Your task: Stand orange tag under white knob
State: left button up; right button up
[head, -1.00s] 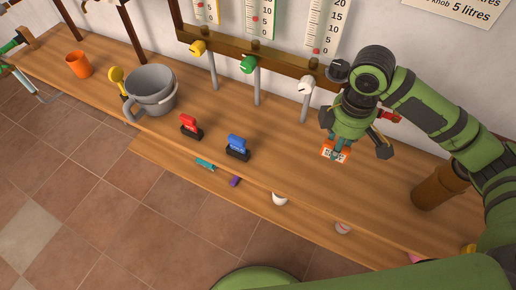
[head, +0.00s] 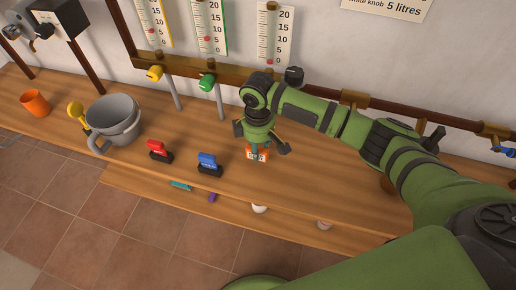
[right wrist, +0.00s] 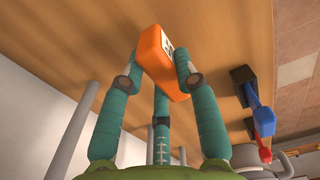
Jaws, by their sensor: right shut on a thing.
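The orange tag (head: 258,156), with white printed patches on its face, is held between the fingers of my right gripper (head: 256,149), low over the wooden bench. The right wrist view shows the tag (right wrist: 157,62) gripped by the teal fingers (right wrist: 158,86), close to the wood; I cannot tell whether it touches it. The white knob is hidden behind my right wrist in the head view. The green knob (head: 207,82) and yellow knob (head: 154,73) hang on their pipes to the left of my gripper. My left gripper is not in view.
A black knob (head: 294,76) is behind my arm. The bench front just below my gripper is clear.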

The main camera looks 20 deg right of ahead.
jog(key=shift+f, duration=0.85)
jog(key=shift+f, duration=0.15)
jog(key=o, duration=0.9)
jog(key=shift+o, duration=0.2)
notch_tip(320, 180, up, 12)
jog(key=shift+r+b, duration=0.2)
jog(key=shift+b, duration=0.35)
